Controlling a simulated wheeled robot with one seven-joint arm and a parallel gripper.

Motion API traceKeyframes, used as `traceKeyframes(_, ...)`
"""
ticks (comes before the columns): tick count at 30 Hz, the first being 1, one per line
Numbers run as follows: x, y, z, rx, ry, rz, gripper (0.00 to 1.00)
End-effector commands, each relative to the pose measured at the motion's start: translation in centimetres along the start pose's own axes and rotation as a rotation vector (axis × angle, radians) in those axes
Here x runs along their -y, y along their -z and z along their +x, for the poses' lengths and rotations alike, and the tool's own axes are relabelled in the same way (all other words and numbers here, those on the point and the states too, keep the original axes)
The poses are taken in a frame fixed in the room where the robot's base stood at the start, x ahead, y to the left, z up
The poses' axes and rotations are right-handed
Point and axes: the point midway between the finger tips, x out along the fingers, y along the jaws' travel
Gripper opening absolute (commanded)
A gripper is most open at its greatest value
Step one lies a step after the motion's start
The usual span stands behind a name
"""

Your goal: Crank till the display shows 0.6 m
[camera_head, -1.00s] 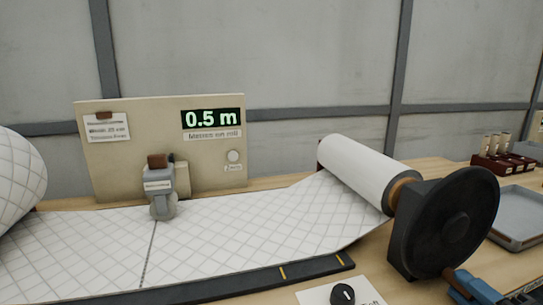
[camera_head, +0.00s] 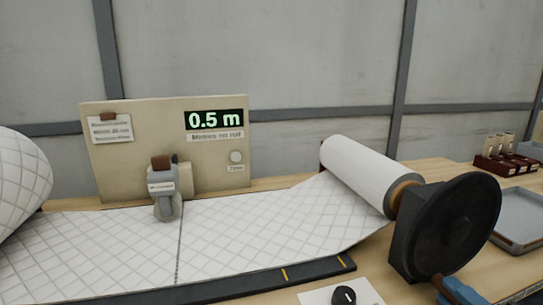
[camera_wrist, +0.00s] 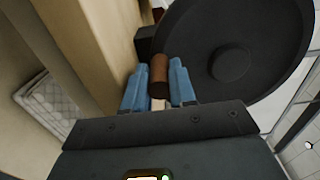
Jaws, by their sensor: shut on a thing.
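The green display (camera_head: 213,119) on the beige panel (camera_head: 130,160) reads 0.5 m. The black crank wheel (camera_head: 455,225) stands at the right end of the white take-up roll (camera_head: 365,175). In the wrist view the wheel (camera_wrist: 265,45) fills the upper right. My gripper (camera_wrist: 158,85) is shut on the brown crank handle (camera_wrist: 158,68), one blue finger on each side. In the head view my gripper (camera_head: 460,292) shows only partly at the bottom edge, by the handle (camera_head: 441,287) low on the wheel.
White quilted wadding (camera_head: 260,235) runs from a big roll (camera_head: 20,180) at left to the take-up roll. A grey device (camera_head: 164,190) stands over it at a dark seam line. A black knob (camera_head: 344,296) sits in front. A grey tray (camera_head: 520,215) and a dark red rack (camera_head: 495,163) stand at right.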

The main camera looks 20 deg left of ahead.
Motion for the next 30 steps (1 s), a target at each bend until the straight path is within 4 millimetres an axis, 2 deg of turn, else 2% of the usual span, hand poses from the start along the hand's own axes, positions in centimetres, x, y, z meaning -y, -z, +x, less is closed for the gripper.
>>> traceKeyframes(10,0.1,-0.2,0.0,0.001,-0.001,0.000,0.06)
traceKeyframes(21,0.7,-1.7,0.0,0.000,-0.001,0.000,0.06)
traceKeyframes(28,0.7,-1.8,0.0,0.000,0.001,-0.001,0.06)
traceKeyframes(29,0.7,-1.8,0.0,0.000,0.001,-0.001,0.26)
traceKeyframes(30,0.7,-1.8,0.0,-0.001,0.001,-0.001,0.30)
